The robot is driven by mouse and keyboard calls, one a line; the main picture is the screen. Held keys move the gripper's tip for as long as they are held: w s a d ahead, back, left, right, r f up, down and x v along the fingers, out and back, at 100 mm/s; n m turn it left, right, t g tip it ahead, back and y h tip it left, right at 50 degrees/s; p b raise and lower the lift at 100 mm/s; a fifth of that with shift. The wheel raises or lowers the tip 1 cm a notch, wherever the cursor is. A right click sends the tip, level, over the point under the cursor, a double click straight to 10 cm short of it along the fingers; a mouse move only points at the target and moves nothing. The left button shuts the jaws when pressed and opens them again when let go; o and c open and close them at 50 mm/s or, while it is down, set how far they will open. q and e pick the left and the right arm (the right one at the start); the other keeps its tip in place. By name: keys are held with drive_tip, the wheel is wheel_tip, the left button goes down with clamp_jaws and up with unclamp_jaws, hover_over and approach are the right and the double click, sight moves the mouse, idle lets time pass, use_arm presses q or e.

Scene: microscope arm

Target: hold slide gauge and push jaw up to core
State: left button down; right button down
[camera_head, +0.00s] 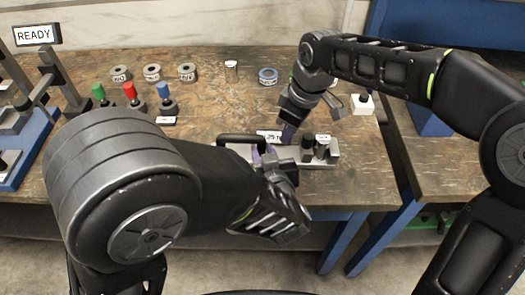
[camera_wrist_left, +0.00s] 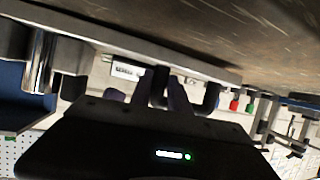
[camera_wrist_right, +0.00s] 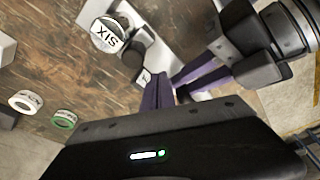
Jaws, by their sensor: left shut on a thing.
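The grey slide gauge (camera_head: 325,160) lies near the bench's front edge with a black handle (camera_head: 240,138) at its left. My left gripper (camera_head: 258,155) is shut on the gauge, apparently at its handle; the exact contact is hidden. Its purple fingers also show in the left wrist view (camera_wrist_left: 170,95). I cannot tell which part is the jaw.
Green, red and blue-topped plugs (camera_head: 130,93) stand at left. A READY sign (camera_head: 34,35) stands far left.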

use_arm(q)
drive_tip(key=shift+r, duration=0.2)
use_arm(e)
drive_tip(key=a+v, duration=0.1)
drive_tip(key=v, duration=0.5)
drive_tip(key=shift+w, duration=0.3)
use_arm(q)
drive_tip(key=c, duration=1.1)
unclamp_jaws()
drive_tip(key=shift+f, duration=0.1)
drive_tip(key=shift+c, duration=0.2)
drive_tip(key=v, duration=1.2)
